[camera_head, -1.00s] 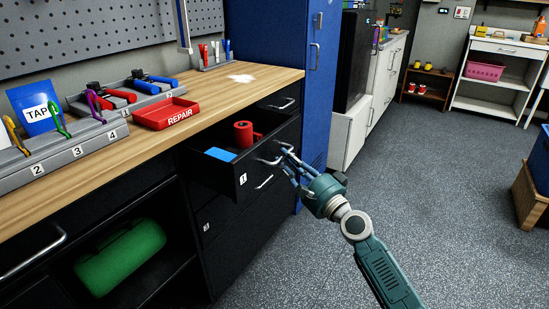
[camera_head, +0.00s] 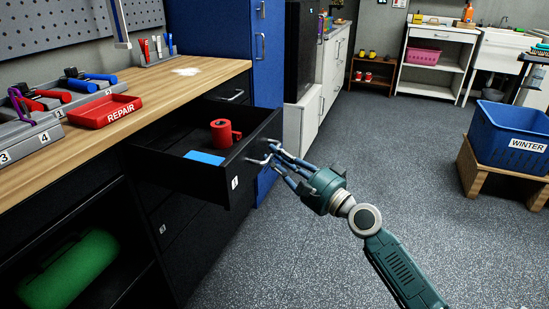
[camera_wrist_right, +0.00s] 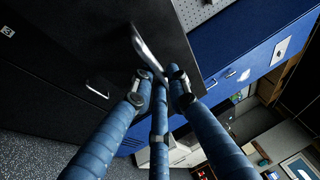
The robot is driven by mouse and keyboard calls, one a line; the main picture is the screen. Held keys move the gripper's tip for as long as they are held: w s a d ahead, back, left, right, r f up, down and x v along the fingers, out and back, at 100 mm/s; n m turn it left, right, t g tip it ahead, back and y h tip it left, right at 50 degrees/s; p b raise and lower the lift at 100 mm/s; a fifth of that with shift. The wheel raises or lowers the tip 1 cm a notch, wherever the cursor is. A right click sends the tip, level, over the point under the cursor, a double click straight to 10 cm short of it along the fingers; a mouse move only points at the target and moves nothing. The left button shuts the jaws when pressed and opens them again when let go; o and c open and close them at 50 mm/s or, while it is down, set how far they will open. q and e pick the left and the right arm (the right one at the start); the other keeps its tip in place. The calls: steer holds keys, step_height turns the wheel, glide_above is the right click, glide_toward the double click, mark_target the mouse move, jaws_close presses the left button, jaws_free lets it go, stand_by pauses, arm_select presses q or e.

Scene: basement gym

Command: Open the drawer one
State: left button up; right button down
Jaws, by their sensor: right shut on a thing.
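Drawer one (camera_head: 235,196) is black with a small white "1" label on its front, and it stands pulled well out from under the wooden worktop. A red mug-like item (camera_head: 221,132) and a flat blue item (camera_head: 204,157) lie inside it. My right gripper (camera_head: 273,156) is shut on the drawer's metal handle (camera_head: 256,161), on the outer side of the front. In the right wrist view the blue fingers close around the handle (camera_wrist_right: 148,52), partly hiding it. My left gripper is not in view.
A red REPAIR tray (camera_head: 104,112) and tool racks stand on the worktop (camera_head: 200,84). A green case (camera_head: 70,268) lies on an open shelf below. A blue locker (camera_head: 268,60) stands beyond the drawer. A blue WINTER bin (camera_head: 508,130) is at right. The floor between is clear.

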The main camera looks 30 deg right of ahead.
steer(key=c, duration=1.7)
jaws_free()
steer(key=shift+o, duration=0.2)
steer(key=v, duration=1.2)
